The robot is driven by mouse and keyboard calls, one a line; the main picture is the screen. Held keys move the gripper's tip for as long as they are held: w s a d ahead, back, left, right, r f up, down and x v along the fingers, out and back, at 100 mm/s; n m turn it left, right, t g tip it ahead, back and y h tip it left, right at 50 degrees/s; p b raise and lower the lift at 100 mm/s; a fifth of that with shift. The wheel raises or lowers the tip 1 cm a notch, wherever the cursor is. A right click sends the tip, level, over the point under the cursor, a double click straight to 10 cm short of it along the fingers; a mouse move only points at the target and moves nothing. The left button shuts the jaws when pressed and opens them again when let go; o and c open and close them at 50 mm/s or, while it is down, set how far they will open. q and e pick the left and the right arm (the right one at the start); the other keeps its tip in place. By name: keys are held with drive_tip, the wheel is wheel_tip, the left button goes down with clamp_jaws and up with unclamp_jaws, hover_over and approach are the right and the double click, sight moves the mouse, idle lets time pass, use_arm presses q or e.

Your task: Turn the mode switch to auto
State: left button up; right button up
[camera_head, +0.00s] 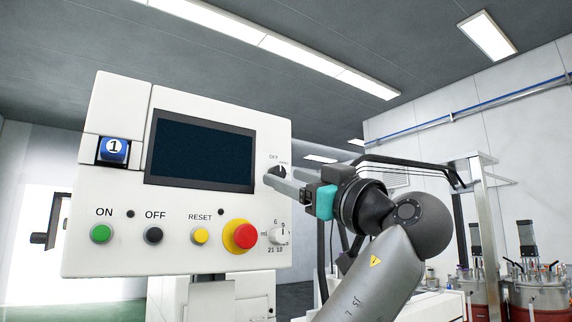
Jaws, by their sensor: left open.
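The mode switch (283,170) is a small dark knob at the upper right of the white control panel (130,190). A label reading OFF is above its left side; another small label beside it is too small to read. My left gripper (272,180) reaches in from the right, with its grey fingers pointing left at the switch. The fingers are open and cover the lower part of the switch. I cannot tell whether they touch it, or which way its pointer stands. My right gripper is out of view.
The panel carries a dark screen (200,151), a green ON button (101,234), a black OFF button (153,235), a yellow RESET button (200,236), a red emergency stop (243,236) and a numbered dial (281,234) below the gripper.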

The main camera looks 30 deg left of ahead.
use_arm(q)
drive_tip(key=shift+x, duration=0.8)
drive_tip(key=shift+c, duration=0.2)
clamp_jaws()
